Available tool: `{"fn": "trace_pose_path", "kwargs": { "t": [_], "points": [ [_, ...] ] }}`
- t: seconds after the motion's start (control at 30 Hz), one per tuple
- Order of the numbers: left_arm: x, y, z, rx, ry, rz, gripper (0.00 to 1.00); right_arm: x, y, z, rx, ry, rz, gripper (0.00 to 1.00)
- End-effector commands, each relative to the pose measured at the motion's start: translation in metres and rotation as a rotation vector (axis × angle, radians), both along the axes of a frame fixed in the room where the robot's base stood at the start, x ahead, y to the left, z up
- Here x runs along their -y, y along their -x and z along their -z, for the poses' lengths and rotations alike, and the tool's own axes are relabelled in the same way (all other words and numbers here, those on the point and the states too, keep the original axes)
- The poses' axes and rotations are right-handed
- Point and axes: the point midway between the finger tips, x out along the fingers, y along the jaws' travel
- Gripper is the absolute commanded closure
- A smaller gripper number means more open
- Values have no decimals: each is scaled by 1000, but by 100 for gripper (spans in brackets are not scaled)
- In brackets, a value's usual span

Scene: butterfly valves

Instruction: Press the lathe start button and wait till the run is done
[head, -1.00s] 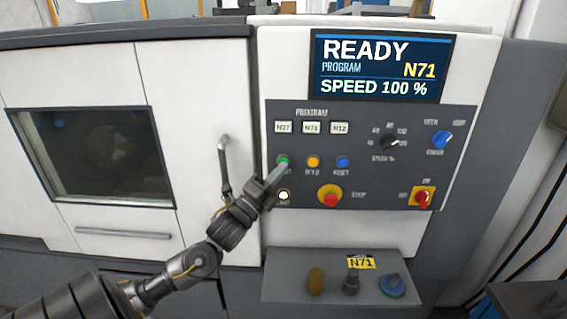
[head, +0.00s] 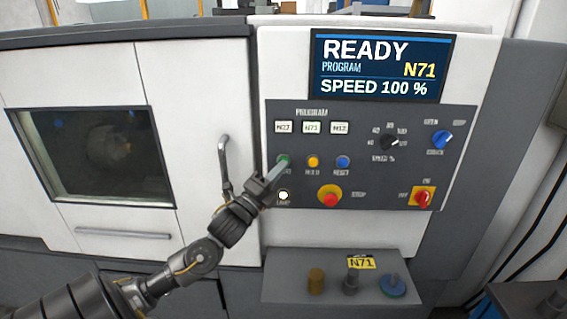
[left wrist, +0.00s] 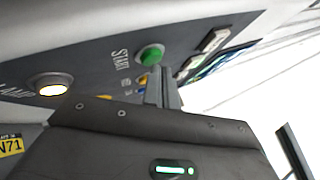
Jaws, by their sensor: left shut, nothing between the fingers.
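The green start button (head: 283,160) is on the grey control panel of the lathe, left of the yellow hold button and blue reset button. In the left wrist view the start button (left wrist: 151,55) shows beside the fingertips, with the word START next to it. My left gripper (head: 283,166) is shut and empty, its tips at the lower right edge of the button. I cannot tell whether they touch it. The lathe screen (head: 381,66) reads READY, PROGRAM N71, SPEED 100 %. The lathe door with its window (head: 92,155) is closed. My right gripper is not in view.
The yellow hold button (head: 313,162), blue reset button (head: 343,162), white lamp button (head: 284,195) and red stop button (head: 330,197) are close by. A door handle (head: 223,160) stands out left of the panel. A ledge below holds several small parts and an N71 card (head: 361,263).

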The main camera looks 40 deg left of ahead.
Motion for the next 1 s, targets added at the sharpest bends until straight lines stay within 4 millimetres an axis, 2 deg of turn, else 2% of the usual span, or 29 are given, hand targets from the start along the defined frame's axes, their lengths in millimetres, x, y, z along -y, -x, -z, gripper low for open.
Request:
{"fn": "trace_pose_path", "kwargs": {
  "t": [1.0],
  "points": [
    [-3,-4,-1,1,0,-1,100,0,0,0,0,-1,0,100]
  ]
}}
